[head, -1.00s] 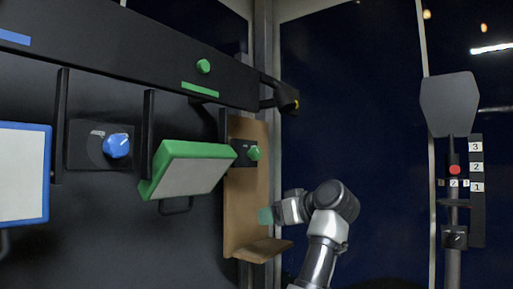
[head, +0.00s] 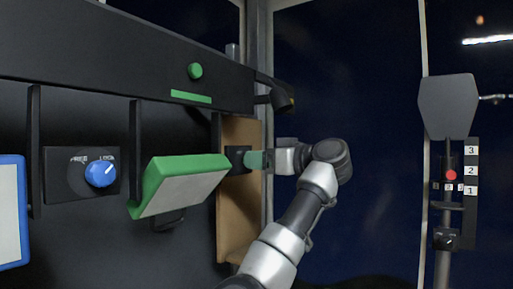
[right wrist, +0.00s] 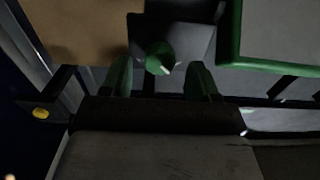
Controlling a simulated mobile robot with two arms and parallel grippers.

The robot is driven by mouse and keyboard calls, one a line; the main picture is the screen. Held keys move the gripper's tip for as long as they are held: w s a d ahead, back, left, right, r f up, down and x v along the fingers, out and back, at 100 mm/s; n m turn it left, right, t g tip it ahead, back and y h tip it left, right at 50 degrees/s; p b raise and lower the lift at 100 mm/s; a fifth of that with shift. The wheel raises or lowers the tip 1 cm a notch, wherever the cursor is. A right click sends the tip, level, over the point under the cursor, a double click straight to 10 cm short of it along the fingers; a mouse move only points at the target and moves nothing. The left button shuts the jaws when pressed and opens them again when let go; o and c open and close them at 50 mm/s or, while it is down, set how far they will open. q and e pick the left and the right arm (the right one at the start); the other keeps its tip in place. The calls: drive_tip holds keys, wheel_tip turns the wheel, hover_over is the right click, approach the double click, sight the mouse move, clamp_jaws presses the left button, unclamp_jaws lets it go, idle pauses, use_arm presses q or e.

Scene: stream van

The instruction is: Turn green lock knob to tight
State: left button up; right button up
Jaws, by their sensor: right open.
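The green lock knob (right wrist: 160,57) sits on a small dark plate (right wrist: 180,40) in the right wrist view, with a pale mark on its lower edge. In the head view the plate (head: 237,158) shows beside the tilted green-framed panel, and my gripper hides the knob. My right gripper (head: 257,160) is open in front of the plate. In the right wrist view its two green fingers (right wrist: 159,70) stand on either side of the knob, with a gap on each side; I cannot tell how deep they reach. My left gripper is not in view.
The green-framed panel (head: 182,188) juts out close left of the plate. A brown board (head: 236,215) lies behind the gripper. A blue knob (head: 100,173) marked FREE and LOCK is farther left. Another green knob (head: 195,71) is on the upper rail. A black lamp-like part (head: 281,98) hangs above.

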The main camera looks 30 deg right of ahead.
drive_tip(key=shift+w+a, duration=0.2)
drive_tip(key=shift+w, duration=0.4)
drive_tip(key=shift+f, duration=0.1)
drive_tip(key=c, duration=0.9)
drive_tip(key=shift+f+m+b, duration=0.15)
drive_tip(key=shift+m+b, duration=0.25)
drive_tip(key=shift+b, duration=0.25)
drive_tip(key=shift+d+m+b, duration=0.15)
drive_tip(key=shift+m+b, duration=3.95)
drive_tip(key=shift+m, duration=4.4)
drive_tip(key=o, duration=0.9)
